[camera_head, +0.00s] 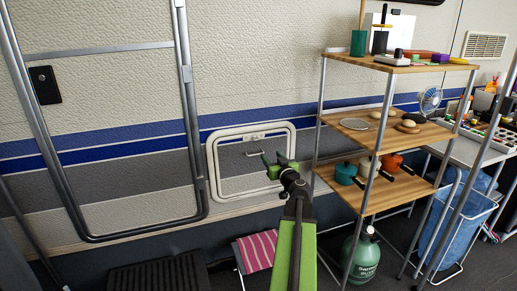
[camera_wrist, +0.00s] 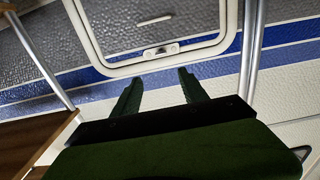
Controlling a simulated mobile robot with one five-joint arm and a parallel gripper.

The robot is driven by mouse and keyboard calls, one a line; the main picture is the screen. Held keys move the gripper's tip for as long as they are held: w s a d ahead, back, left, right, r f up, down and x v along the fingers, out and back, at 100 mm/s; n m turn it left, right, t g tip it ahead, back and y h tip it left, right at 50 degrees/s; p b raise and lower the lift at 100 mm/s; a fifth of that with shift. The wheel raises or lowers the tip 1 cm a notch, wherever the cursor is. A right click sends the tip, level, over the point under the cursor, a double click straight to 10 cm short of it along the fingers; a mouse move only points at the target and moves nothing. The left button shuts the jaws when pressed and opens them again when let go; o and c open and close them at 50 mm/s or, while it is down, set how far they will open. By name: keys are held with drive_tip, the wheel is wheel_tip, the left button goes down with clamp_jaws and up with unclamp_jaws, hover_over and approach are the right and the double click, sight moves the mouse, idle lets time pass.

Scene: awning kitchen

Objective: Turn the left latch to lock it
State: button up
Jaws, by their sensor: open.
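A white-framed hatch (camera_head: 212,172) is set low in the caravan wall; it also shows in the wrist view (camera_wrist: 100,62). A small pale latch fitting (camera_head: 254,138) sits at the middle of its top frame, and shows in the wrist view (camera_wrist: 160,50), where the picture is turned over. It is the only latch I can make out; whether it is turned is too small to tell. My green gripper (camera_head: 273,156) is in front of the hatch, open and empty. In the wrist view my fingertips (camera_wrist: 157,75) point toward the latch fitting, apart from it.
A wooden shelf rack (camera_head: 345,122) with pots and jars stands close right of the hatch. A large metal-framed door (camera_head: 203,185) is on the left. A pink striped cloth (camera_head: 258,250) and green gas bottle (camera_head: 362,257) are below. Wall above the hatch is clear.

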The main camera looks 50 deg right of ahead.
sight(254, 136)
drive_tip(key=x, duration=1.7)
drive_tip(key=shift+w+r, duration=0.15)
drive_tip(key=shift+w, duration=0.2)
clamp_jaws()
